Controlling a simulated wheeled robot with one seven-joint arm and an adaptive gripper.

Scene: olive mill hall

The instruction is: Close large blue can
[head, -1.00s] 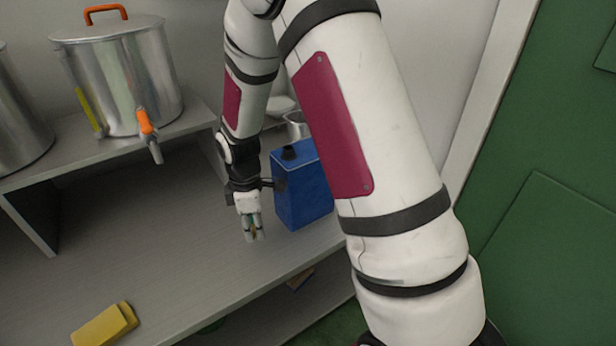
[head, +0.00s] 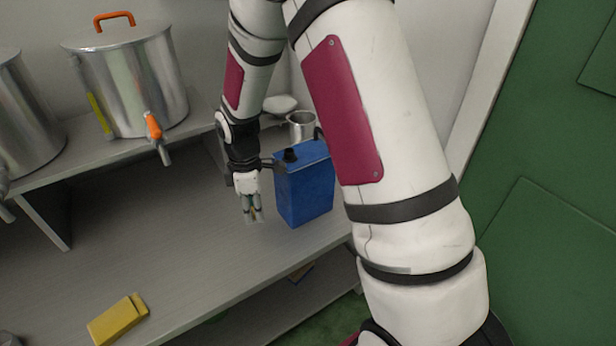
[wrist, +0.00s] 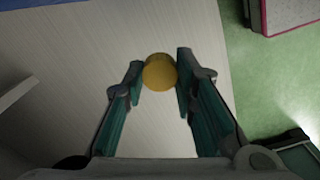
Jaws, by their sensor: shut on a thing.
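The large blue can (head: 305,190) stands upright on the grey bench at the centre, with a black neck (head: 290,155) on its top. Whether the neck's mouth is open is too small to tell. My gripper (head: 253,213) points down just left of the can, above the bench. It is shut on a round yellow cap, seen clearly between the fingertips in the wrist view (wrist: 160,72). A strip of blue, probably the can, shows at the top left of the wrist view.
A yellow block (head: 118,319) lies at the bench's front left. A steel pot (head: 130,85) with an orange tap stands on a raised shelf (head: 105,150). A metal cup (head: 301,126) stands behind the can. The bench between block and gripper is clear. A green door (head: 550,200) is at right.

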